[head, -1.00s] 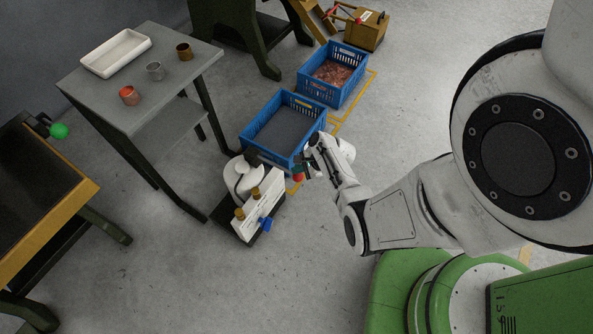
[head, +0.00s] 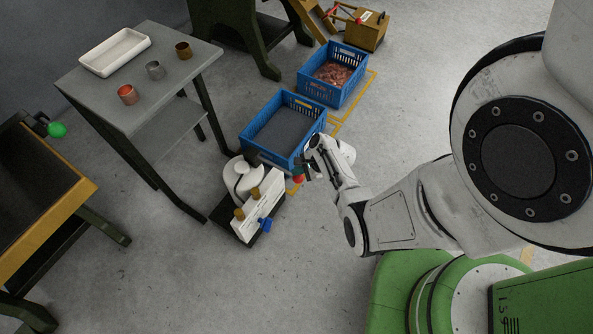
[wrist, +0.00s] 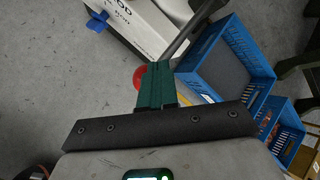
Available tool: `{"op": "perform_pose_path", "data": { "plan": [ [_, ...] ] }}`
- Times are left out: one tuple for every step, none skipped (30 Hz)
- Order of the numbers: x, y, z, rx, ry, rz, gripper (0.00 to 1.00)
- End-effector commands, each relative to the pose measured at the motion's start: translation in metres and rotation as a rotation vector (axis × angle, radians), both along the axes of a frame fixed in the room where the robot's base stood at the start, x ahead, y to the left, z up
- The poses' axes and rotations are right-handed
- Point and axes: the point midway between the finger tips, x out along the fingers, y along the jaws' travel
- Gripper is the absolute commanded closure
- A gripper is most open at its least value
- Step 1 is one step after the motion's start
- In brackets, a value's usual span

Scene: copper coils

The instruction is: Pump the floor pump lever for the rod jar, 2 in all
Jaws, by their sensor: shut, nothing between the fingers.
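The floor pump (head: 258,205) is a white unit on a dark base, standing on the floor with brass-coloured parts on top and a blue part (head: 264,224) at its front. Its dark lever (wrist: 188,38) runs to a red knob (head: 298,179), which also shows in the wrist view (wrist: 138,77). My gripper (head: 306,170) is by the knob at the lever's end. In the wrist view its green fingers (wrist: 155,85) are shut together and cover part of the knob. I cannot tell whether they touch it. Which vessel is the rod jar is unclear.
A blue crate (head: 247,146) with a dark grey inside stands behind the pump; another (head: 301,88) holds copper-coloured pieces. A grey table (head: 95,88) carries a white tray (head: 88,63) and three small cups. Floor in front of the pump is clear.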

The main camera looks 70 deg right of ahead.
Motion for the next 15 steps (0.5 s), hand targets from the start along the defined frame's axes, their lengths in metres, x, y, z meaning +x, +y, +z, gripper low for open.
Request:
{"op": "perform_pose_path", "data": {
  "plan": [
    [-0.0002, 0.0006, -0.0017, 0.001, 0.001, 0.0, 1.0],
    [-0.0003, 0.0006, -0.002, 0.001, 0.001, 0.0, 1.0],
    [-0.0004, 0.0005, -0.0025, 0.001, 0.001, 0.0, 1.0],
    [-0.0003, 0.0006, -0.0028, 0.001, 0.001, 0.0, 1.0],
    [-0.0004, 0.0006, -0.0032, 0.001, 0.001, 0.0, 1.0],
    [-0.0005, 0.0006, -0.0036, 0.001, 0.001, 0.0, 1.0],
    [-0.0006, 0.0007, -0.0039, 0.001, 0.001, 0.0, 1.0],
    [-0.0007, 0.0007, -0.0042, 0.001, 0.001, 0.0, 1.0],
    [-0.0007, 0.0007, -0.0046, 0.001, 0.001, 0.0, 1.0],
    [-0.0009, 0.0008, -0.005, 0.001, 0.001, 0.0, 1.0],
    [-0.0009, 0.0007, -0.0054, 0.001, 0.001, 0.0, 1.0],
    [-0.0009, 0.0008, -0.0058, 0.001, 0.001, 0.0, 1.0],
    [-0.001, 0.0008, -0.0062, 0.001, 0.001, 0.0, 1.0],
    [-0.0011, 0.0008, -0.0065, 0.001, 0.001, 0.0, 1.0],
    [-0.0012, 0.0009, -0.0069, 0.001, 0.001, 0.0, 1.0]
  ]
}}
